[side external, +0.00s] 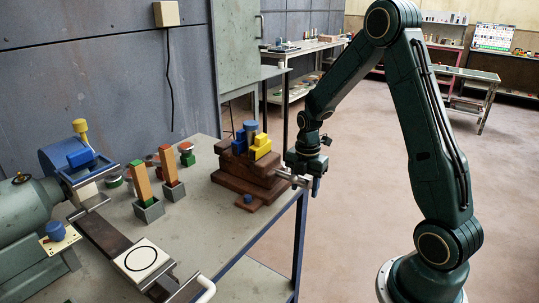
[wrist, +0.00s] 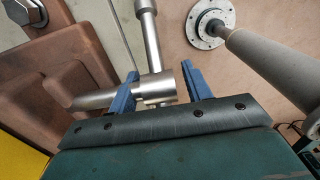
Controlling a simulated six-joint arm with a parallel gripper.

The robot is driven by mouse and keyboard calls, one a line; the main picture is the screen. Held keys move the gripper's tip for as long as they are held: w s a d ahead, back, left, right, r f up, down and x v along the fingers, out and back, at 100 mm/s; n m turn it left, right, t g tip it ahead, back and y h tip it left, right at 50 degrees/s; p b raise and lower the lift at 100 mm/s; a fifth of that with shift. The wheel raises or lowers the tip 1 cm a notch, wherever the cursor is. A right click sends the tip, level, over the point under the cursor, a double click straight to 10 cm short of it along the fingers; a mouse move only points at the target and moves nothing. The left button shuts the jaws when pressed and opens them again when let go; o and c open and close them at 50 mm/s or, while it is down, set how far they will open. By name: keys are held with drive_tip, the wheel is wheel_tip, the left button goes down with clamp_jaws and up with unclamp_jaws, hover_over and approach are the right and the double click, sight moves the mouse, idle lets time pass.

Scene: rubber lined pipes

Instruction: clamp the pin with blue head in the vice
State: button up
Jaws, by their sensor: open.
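A brown stepped block (side external: 250,178), which looks like the vice, stands at the table's right corner and fills the left of the wrist view (wrist: 85,60). A blue cylindrical head (side external: 250,126) stands upright at its top, among blue and yellow stepped pieces (side external: 260,147); whatever is below the head is hidden. A silver screw with a crossbar handle (side external: 292,179) sticks out of the block's right side. My gripper (side external: 303,172) is at this handle. In the wrist view its blue fingers (wrist: 160,72) are open, one on each side of the metal hub (wrist: 156,90); contact is unclear.
Another blue knob (side external: 54,230) sits on a pale plate at the left, by a green machine (side external: 25,215). A small blue piece (side external: 248,198) lies at the block's foot.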

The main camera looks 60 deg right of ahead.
clamp_jaws()
drive_tip(key=shift+y, duration=0.5)
drive_tip(key=y, duration=0.4)
drive_tip(key=shift+y, duration=0.3)
drive_tip(key=shift+a+r+y, duration=0.1)
drive_tip(key=shift+a+y, duration=0.1)
drive_tip(key=shift+y, duration=2.3)
drive_tip(key=shift+y, duration=0.3)
unclamp_jaws()
